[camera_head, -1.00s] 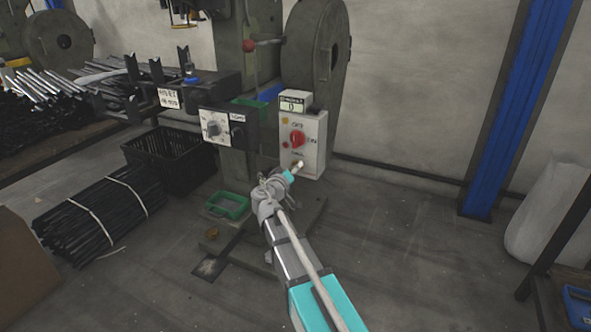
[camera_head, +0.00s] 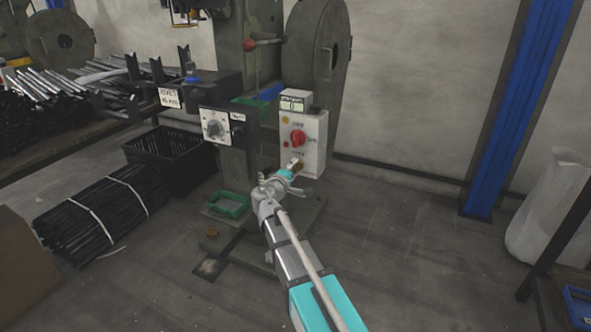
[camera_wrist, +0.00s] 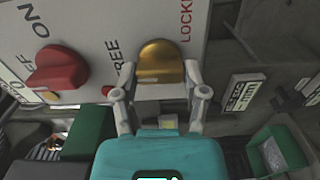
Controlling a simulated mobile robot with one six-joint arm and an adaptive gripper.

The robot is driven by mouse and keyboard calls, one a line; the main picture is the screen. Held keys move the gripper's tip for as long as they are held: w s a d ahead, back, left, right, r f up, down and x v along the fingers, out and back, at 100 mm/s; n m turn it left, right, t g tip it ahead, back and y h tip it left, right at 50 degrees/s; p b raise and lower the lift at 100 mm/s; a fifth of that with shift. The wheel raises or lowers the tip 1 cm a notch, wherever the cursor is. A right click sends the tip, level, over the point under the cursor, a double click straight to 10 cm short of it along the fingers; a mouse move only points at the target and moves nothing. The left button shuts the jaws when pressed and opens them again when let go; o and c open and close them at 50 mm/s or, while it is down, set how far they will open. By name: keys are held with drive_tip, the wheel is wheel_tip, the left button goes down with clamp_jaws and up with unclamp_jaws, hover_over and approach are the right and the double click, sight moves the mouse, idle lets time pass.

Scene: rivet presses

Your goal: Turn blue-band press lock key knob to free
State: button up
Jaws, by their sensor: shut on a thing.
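A brass-coloured lock key knob (camera_wrist: 160,62) sits on the white control box (camera_head: 313,130), between the printed words FREE and LOCKED in the wrist view. My gripper (camera_wrist: 161,78) is shut on this knob, with one finger on each side of it. In the head view my gripper (camera_head: 293,165) is at the lower part of the box front and hides most of the knob. I cannot tell exactly which label the knob points at. A blue band on the press does not show clearly.
A red switch knob (camera_head: 297,138) with ON and OFF labels is just above on the same box; it is close beside my gripper in the wrist view (camera_wrist: 55,68). A dark selector box (camera_head: 225,128) stands to the left.

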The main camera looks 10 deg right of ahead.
drive_tip(key=shift+s+n, duration=0.15)
drive_tip(key=shift+n, duration=0.15)
drive_tip(key=o, duration=1.1)
drive_tip(key=shift+o, duration=0.3)
drive_tip(key=v, duration=1.2)
